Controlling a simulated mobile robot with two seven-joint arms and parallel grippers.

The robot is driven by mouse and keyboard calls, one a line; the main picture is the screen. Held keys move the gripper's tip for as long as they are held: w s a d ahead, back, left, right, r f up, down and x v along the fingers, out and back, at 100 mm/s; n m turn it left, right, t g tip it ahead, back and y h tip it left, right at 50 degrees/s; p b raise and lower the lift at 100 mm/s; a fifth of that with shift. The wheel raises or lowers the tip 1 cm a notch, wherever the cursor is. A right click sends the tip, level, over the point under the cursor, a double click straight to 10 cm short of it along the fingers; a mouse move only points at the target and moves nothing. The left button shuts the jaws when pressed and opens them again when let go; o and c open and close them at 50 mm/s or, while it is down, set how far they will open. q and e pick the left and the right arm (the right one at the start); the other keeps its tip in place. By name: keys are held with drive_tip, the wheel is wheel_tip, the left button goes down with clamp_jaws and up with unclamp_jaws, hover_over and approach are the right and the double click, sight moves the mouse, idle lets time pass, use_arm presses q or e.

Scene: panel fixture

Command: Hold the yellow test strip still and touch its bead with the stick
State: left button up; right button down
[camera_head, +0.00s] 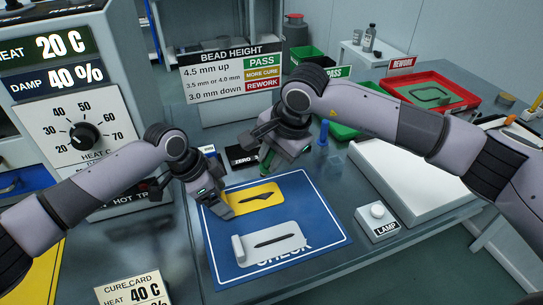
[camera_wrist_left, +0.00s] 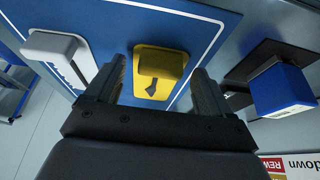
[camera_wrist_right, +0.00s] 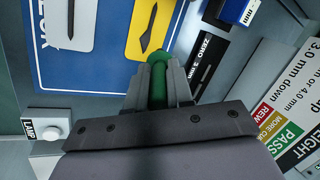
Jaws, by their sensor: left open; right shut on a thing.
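The yellow test strip (camera_head: 262,197) lies on the blue check mat (camera_head: 322,222), with a dark bead along its middle. The strip also shows in the left wrist view (camera_wrist_left: 160,68) and the right wrist view (camera_wrist_right: 152,25). My left gripper (camera_head: 225,208) is open at the strip's left end; in its wrist view the fingers stand on either side of that end. My right gripper (camera_wrist_right: 158,90) is shut on the green stick (camera_wrist_right: 157,82), which also shows in the head view (camera_head: 266,160). The stick's tip points toward the strip; whether it touches is unclear.
A grey strip (camera_head: 270,244) with a dark bead lies on the mat in front of the yellow one. A black ZERO block (camera_head: 241,156) stands behind the mat. A lamp button box (camera_head: 377,222) and a white slab (camera_head: 415,190) are at the right. The bead height sign (camera_head: 231,72) stands behind.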

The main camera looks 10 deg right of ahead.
drive_tip(key=shift+r, duration=0.2)
wheel_tip(320, 180, up, 3)
drive_tip(key=p, duration=0.3)
drive_tip(key=shift+r+p, duration=0.7)
drive_tip(key=shift+p, duration=0.2)
use_arm(q)
drive_tip(key=a+f+v, duration=0.1)
drive_tip(key=a+v, duration=0.2)
drive_tip(key=v, duration=1.3)
drive_tip(key=shift+s+r, duration=0.2)
drive_tip(key=shift+s, duration=0.2)
drive_tip(key=shift+a, duration=0.1)
